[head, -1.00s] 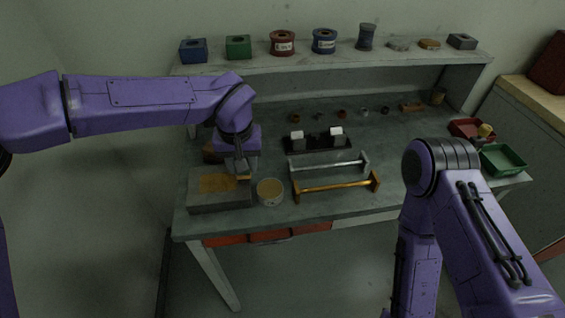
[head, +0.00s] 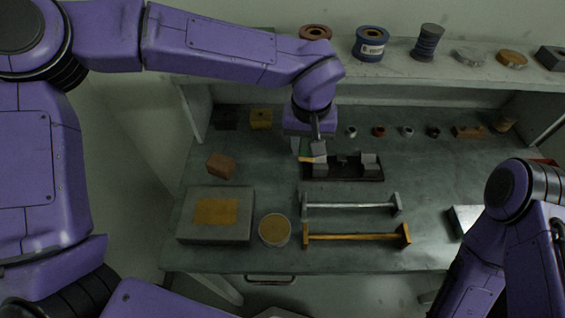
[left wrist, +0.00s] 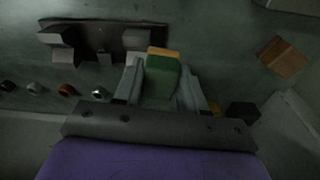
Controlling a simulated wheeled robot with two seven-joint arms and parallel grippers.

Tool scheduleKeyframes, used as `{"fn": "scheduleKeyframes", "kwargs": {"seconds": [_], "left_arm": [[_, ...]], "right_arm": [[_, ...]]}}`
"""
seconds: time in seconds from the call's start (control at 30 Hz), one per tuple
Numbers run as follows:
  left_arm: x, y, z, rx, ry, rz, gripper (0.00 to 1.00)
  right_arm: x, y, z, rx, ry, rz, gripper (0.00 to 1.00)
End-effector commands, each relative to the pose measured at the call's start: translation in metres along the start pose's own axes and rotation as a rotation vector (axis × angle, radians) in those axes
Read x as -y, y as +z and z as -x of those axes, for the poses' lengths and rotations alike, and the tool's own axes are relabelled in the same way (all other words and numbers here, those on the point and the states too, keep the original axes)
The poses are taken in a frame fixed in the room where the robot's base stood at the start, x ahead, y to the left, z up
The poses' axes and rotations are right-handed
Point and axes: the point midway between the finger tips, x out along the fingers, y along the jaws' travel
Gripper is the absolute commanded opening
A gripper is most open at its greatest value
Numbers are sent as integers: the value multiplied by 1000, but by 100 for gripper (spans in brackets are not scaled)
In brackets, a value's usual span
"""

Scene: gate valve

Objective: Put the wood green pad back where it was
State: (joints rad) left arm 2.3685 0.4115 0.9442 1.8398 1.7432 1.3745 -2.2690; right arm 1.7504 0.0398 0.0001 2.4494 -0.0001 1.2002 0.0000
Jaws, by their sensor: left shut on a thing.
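The wood green pad (left wrist: 161,72) is a small block with a wood-coloured edge and a green face, held between the fingers of my left gripper (left wrist: 160,88). In the head view my left gripper (head: 317,149) is above the left end of a dark rack (head: 345,176), and only the pad's wood-coloured edge (head: 307,159) shows. The rack carries grey angled blocks and also shows in the left wrist view (left wrist: 108,27). I cannot tell whether the pad touches the rack or table. My right gripper is out of view.
A brown wooden block (head: 220,166), a yellow block (head: 261,118) and a black block (head: 227,118) stand left. In front are a grey slab (head: 184,228) with a tan patch, a round tub (head: 274,230), a silver bar (head: 350,205) and a golden bar (head: 356,237).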

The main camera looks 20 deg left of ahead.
Motion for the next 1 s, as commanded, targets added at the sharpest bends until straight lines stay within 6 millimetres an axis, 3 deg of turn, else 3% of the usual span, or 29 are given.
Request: {"fn": "scheduleKeyframes", "kwargs": {"seconds": [0.03,0.2,0.3,0.4,0.53,0.8,1.0], "left_arm": [[5,20,20,-4,-1,52,12],[30,96,58,-9,-31,299,12],[45,124,66,-12,-56,420,12],[53,137,68,-14,-73,492,12],[57,122,56,-12,-83,521,12],[61,49,9,-11,-86,517,12],[63,24,-32,-13,-83,516,12]], "right_arm": [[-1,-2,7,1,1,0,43],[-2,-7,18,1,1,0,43],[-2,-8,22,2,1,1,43],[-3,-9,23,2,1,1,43],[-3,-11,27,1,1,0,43],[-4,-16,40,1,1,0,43],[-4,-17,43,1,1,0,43]]}}
